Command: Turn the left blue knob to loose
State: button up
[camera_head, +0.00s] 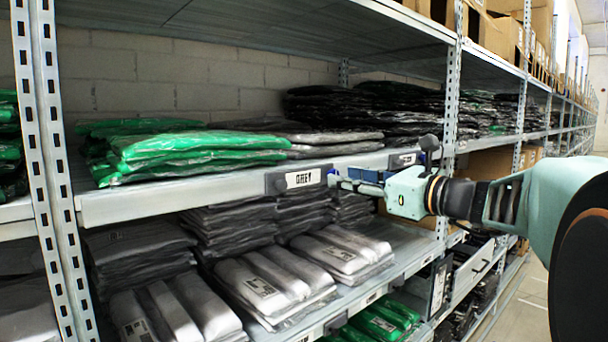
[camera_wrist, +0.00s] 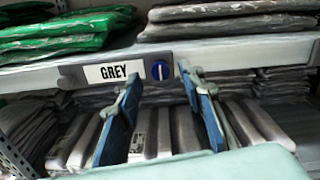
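My gripper (camera_head: 342,181) comes from the right in the head view. Whether a finger touches the knob I cannot tell.
The shelf edge (camera_head: 180,199) runs just behind the fingers. Green bagged garments (camera_head: 185,150) and dark ones lie above it, grey bagged stacks (camera_head: 265,285) below. Another label (camera_head: 405,160) is farther along. A perforated upright (camera_head: 447,130) stands behind my gripper.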

jog(key=shift+x, duration=1.45)
jog(key=shift+c, duration=0.4)
grip_shut()
